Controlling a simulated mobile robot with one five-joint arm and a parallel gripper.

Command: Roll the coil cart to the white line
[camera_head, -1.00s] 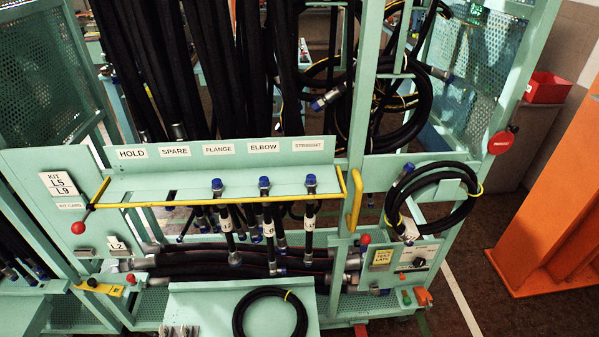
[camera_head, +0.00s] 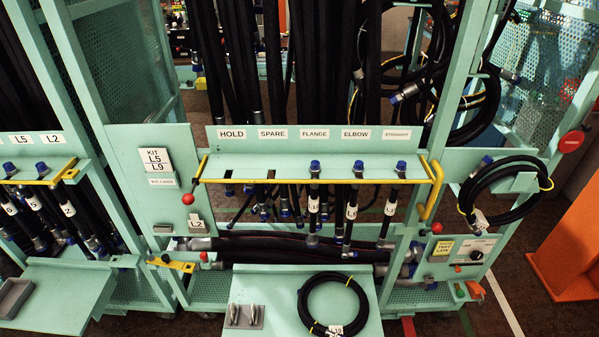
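A mint-green hose rack fills the middle, with a front rail (camera_head: 320,180) edged by a yellow bar and labelled hold, spare, flange, elbow and straight. A black hose coil (camera_head: 505,190) hangs at its right side, and larger coils (camera_head: 470,110) hang behind it. Another coil (camera_head: 334,305) lies on the rack's front shelf (camera_head: 270,283). I cannot tell for sure which frame is the coil cart. A yellow handle (camera_head: 431,192) stands at the rack's right post. A white line (camera_head: 508,307) runs along the floor at the lower right. My gripper is not in view.
A second mint-green rack with a shelf (camera_head: 62,300) stands close on the left. An orange frame (camera_head: 570,250) stands on the right. Dark floor (camera_head: 500,275) shows between it and the middle rack. A red round disc (camera_head: 571,141) sticks out at the upper right.

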